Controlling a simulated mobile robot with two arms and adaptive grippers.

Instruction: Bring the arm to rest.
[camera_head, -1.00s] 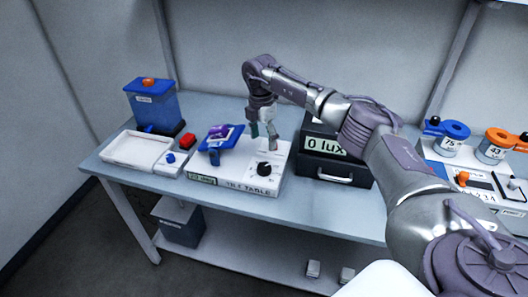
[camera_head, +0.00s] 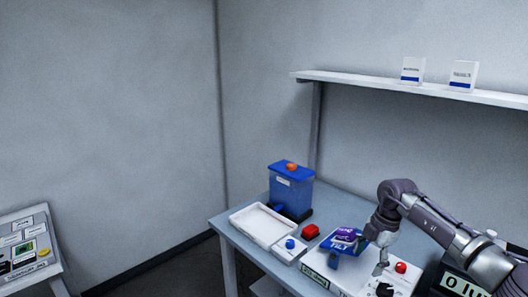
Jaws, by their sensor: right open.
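My right arm comes in from the lower right. Its gripper (camera_head: 375,253) points down over the white tilt table (camera_head: 318,270), with its fingers apart and nothing seen between them. It is just right of a blue tilting cradle (camera_head: 337,248) that carries a purple device (camera_head: 345,235). A black knob (camera_head: 385,290) lies below the fingertips in the picture, and a red button (camera_head: 401,267) is to their right. I cannot tell whether the fingers touch anything. My left gripper is not in view.
A dark "0 lux" box (camera_head: 456,286) is partly hidden by my arm. A wall shelf (camera_head: 400,87) holds two small boxes. Another table (camera_head: 30,245) is at far left.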

